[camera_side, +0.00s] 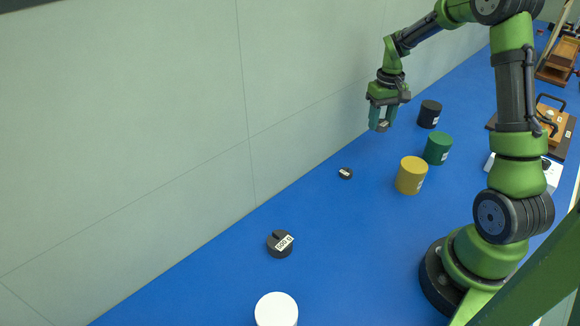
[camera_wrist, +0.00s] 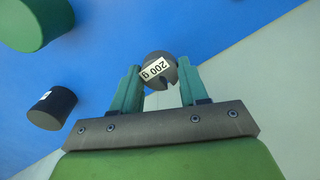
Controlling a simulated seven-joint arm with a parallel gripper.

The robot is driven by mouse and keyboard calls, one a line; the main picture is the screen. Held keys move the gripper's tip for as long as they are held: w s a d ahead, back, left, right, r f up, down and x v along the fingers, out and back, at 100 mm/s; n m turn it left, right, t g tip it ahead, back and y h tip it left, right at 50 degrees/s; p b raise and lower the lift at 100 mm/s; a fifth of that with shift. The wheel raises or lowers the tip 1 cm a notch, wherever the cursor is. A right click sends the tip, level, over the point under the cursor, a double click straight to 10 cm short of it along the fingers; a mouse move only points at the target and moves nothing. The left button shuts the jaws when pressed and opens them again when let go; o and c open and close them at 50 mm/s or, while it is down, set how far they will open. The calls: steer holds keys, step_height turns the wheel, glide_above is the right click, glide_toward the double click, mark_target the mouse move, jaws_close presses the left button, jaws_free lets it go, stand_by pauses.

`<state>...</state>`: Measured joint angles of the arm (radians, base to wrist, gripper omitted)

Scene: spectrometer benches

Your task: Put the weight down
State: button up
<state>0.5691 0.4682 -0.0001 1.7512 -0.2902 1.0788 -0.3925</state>
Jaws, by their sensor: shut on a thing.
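In the side view my gripper (camera_side: 381,122) points down near the wall, left of the black cylinder, and appears to be above the blue bench (camera_side: 330,225). The held weight is mostly hidden by the fingers there.
A 500 g weight (camera_side: 279,245) and a smaller dark weight (camera_side: 345,174) lie on the bench. Yellow (camera_side: 411,177), green (camera_side: 437,149), black (camera_side: 429,115) and white (camera_side: 276,310) cylinders stand about. The wall (camera_side: 180,120) borders the bench. Blue surface between the weights is clear.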

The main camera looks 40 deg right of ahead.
mark_target(381, 122)
step_height(381, 122, down, 8)
steer(key=shift+r, duration=0.1)
stand_by(0.4)
steer(key=o, duration=1.2)
steer(key=shift+f, duration=0.2)
step_height(381, 122, up, 12)
steer(key=shift+f, duration=0.1)
steer(key=s+a+r+n+t, duration=0.1)
steer(key=s+a+r+t, duration=0.2)
steer(key=a+r, duration=0.5)
steer(key=s+a+r+t, duration=0.2)
steer(key=s+a+r, duration=0.2)
steer(key=a, duration=0.8)
steer(key=s+a+t+y, duration=0.1)
steer(key=s+a, duration=0.1)
steer(key=a, duration=0.1)
steer(key=s+a+t+y, duration=0.1)
steer(key=s+a, duration=0.2)
steer(key=shift+s+a+r, duration=0.15)
steer(key=shift+s+a, duration=0.05)
steer(key=shift+s, duration=0.1)
